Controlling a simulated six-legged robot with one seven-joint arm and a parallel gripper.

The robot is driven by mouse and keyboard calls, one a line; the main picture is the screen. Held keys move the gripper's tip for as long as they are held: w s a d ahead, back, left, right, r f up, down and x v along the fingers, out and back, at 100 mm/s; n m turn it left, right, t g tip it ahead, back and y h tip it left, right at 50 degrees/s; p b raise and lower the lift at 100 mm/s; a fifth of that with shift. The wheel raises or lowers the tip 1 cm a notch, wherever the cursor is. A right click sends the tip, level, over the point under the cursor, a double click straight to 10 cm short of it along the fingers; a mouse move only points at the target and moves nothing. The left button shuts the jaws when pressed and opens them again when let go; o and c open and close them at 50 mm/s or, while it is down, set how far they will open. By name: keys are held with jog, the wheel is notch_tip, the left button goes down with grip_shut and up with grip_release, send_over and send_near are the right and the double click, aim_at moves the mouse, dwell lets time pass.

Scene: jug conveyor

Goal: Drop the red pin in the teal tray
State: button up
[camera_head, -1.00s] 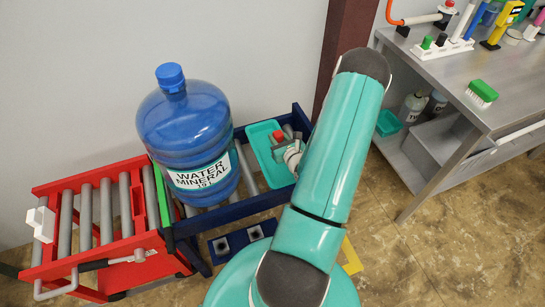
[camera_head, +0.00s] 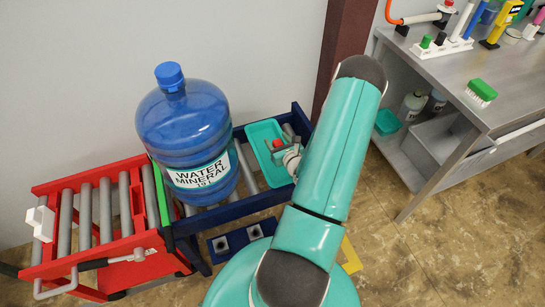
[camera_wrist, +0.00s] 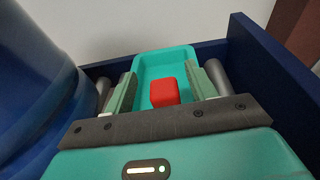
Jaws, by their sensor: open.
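The teal tray (camera_head: 257,136) sits on the dark blue conveyor, right of the jug. It also shows in the wrist view (camera_wrist: 165,58). My gripper (camera_head: 283,153) hangs over the tray's right part, pointing down. In the wrist view its two jaws (camera_wrist: 162,88) stand apart. The red pin (camera_wrist: 164,93) shows between them, with a gap on each side, against the tray floor. In the head view the pin (camera_head: 277,143) is a small red patch at the jaws, inside the tray's outline. Its lower end is hidden.
A large blue water jug (camera_head: 183,130) stands close left of the tray. The dark blue conveyor wall (camera_head: 300,122) rises beyond it. A red roller cart (camera_head: 95,215) adjoins at left. A grey workbench (camera_head: 450,75) with tools stands at right.

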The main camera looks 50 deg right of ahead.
jog(key=v, duration=1.3)
jog(key=shift+s+a+r, duration=0.2)
jog(key=shift+s, duration=0.1)
jog(key=shift+s, duration=0.1)
